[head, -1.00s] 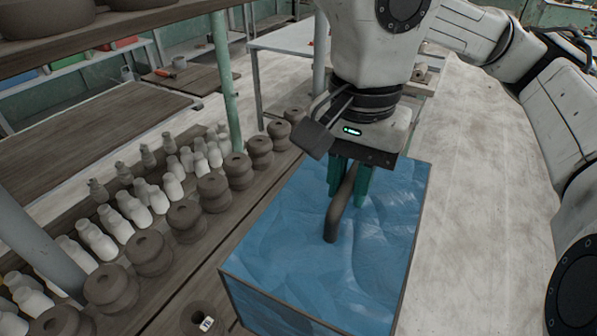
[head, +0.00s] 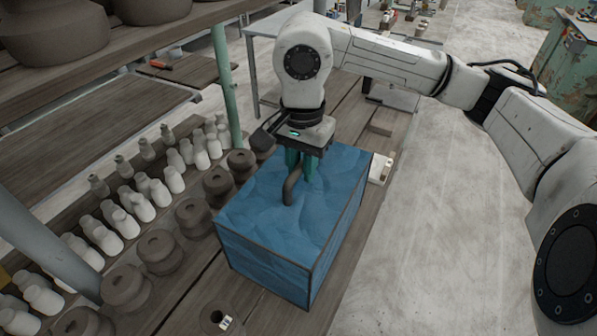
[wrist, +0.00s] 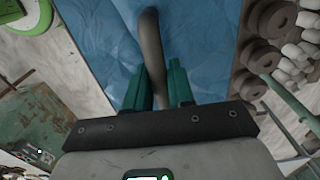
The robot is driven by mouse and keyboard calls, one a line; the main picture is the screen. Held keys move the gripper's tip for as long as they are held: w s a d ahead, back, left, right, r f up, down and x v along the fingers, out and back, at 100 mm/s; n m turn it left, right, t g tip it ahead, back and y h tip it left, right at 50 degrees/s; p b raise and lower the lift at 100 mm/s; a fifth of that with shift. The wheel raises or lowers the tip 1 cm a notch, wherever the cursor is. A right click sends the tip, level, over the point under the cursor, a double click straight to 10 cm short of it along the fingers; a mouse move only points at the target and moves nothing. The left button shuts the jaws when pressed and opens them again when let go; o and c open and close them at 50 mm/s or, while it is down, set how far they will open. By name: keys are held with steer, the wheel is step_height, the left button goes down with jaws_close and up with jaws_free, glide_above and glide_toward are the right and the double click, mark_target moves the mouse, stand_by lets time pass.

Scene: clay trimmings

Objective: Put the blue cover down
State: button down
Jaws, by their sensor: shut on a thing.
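The blue cover (head: 335,195) is a box with a wrinkled blue top, dark edges and a curved dark handle (head: 289,190). It is level above the wooden bench (head: 345,255); whether its lower edge touches the planks I cannot tell. My gripper (head: 299,172) has its green fingers shut on the handle at the top. In the wrist view the handle (wrist: 151,45) runs between the green fingers, with the blue top (wrist: 105,40) behind it. What is under the cover is hidden.
Several brown spools (head: 160,252) and rows of pale bottle-shaped pieces (head: 140,205) stand close to the left of the cover. A brown ring with a white tag (head: 218,318) lies in front. A white slab (head: 382,168) is at its right. Pale floor lies further right.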

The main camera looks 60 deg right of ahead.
steer(key=shift+w+d+f, duration=0.15)
steer(key=shift+w+f, duration=0.2)
steer(key=shift+f, duration=0.05)
steer(key=f+p, duration=0.1)
steer(key=f, duration=0.1)
steer(key=shift+w+d+f+p, duration=0.15)
steer(key=shift+w+f+p, duration=0.05)
steer(key=shift+f+p, duration=0.2)
steer(key=shift+f, duration=0.45)
steer(key=shift+f, duration=0.15)
steer(key=c, duration=1)
jaws_free()
steer(key=shift+o, duration=0.2)
